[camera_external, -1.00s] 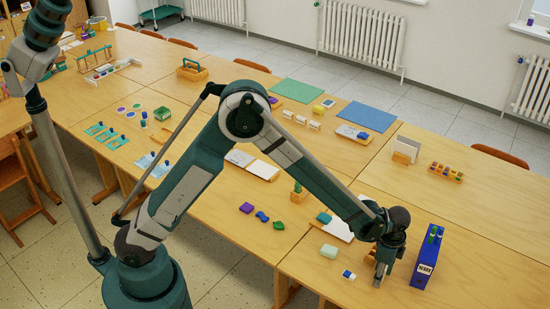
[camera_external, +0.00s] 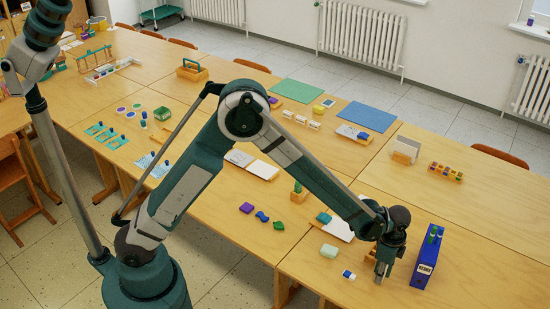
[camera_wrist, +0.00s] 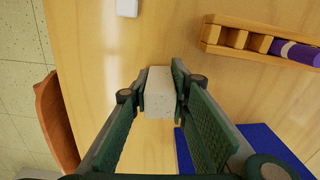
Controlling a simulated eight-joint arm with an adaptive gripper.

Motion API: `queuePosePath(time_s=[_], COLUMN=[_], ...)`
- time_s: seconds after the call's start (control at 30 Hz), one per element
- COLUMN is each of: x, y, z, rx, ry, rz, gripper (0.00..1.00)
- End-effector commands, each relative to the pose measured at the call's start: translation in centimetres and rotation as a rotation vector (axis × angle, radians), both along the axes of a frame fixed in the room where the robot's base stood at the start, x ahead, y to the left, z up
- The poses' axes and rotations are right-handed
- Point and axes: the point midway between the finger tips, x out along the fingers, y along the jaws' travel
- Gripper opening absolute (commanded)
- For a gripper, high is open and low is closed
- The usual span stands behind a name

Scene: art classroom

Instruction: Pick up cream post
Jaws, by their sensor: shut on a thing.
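The cream post (camera_wrist: 159,92) is a pale, speckled block between the two green finger pads in the wrist view. My gripper (camera_wrist: 158,97) is shut on it, with a pad against each side. In the external view my gripper (camera_external: 381,272) points down close to the table at the front right, left of the blue binder. The post is mostly hidden by the fingers there, and I cannot tell whether it touches the table.
A blue binder (camera_external: 427,258) stands close to the right of my gripper; its blue side also shows in the wrist view (camera_wrist: 250,150). A wooden rack (camera_wrist: 257,42) holds a purple roll (camera_wrist: 296,52). A small white-and-blue block (camera_external: 348,274) and a pale green block (camera_external: 329,251) lie left.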

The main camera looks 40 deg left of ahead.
Motion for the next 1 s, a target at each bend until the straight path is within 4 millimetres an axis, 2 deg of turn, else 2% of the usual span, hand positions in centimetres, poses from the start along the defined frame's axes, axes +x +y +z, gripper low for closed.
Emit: queuePosePath(time_s=[0.17, 0.63, 0.8, 1.0], x=[0.0, 0.0, 0.0, 0.0], y=[0.0, 0.0, 0.0, 0.0], z=[1.7, 8.3, 9.4, 9.6], rx=[0.0, 0.0, 0.0, 0.0], ry=[0.0, 0.0, 0.0, 0.0], rz=[0.0, 0.0, 0.0, 0.0], gripper=[0.06, 0.06, 0.06, 0.06])
